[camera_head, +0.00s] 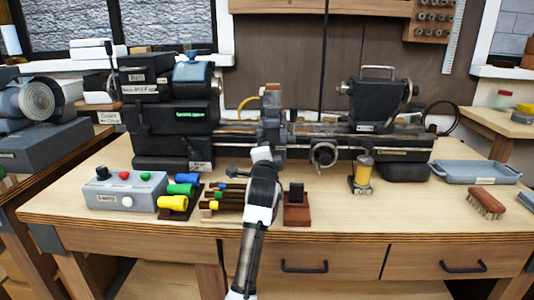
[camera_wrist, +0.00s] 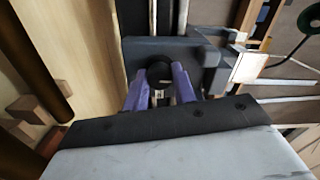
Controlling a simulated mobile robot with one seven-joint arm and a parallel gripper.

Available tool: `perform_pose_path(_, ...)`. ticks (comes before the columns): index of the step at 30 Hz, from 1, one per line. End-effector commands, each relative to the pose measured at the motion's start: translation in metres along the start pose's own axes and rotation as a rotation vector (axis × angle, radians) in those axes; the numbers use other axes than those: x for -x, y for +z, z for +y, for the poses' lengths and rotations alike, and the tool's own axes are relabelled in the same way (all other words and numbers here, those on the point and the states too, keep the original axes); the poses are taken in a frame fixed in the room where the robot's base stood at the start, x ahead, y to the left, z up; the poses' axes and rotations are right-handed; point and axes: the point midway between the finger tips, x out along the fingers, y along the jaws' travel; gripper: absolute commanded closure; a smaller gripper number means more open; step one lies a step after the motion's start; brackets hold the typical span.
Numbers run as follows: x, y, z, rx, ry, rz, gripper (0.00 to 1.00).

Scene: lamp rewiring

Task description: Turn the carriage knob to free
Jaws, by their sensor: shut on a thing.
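The lathe stands on the bench, and its carriage (camera_head: 272,112) sits on the bed near the middle. In the wrist view, my gripper (camera_wrist: 160,76) has its two purple fingers on either side of a round black knob (camera_wrist: 159,69), shut on it. The knob is in front of a dark grey block of the carriage. Any marking for the knob's setting cannot be read. In the head view my white and black arm reaches up to the carriage front, and it hides the fingers and the knob.
A handwheel (camera_head: 323,155) is just right of my arm. A grey control box (camera_head: 125,190), coloured cylinders (camera_head: 180,190) and a reddish-brown block (camera_head: 297,208) are at the bench front. An oil-coloured jar (camera_head: 362,172), a tray (camera_head: 474,172) and a brush (camera_head: 486,203) are farther right.

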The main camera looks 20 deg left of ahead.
Motion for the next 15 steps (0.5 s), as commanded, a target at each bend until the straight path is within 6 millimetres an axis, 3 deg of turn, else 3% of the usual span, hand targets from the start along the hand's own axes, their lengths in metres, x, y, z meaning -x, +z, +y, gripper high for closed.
perform_pose_path(15,-0.0001,0.0001,0.0017,0.031,0.003,0.000,0.96)
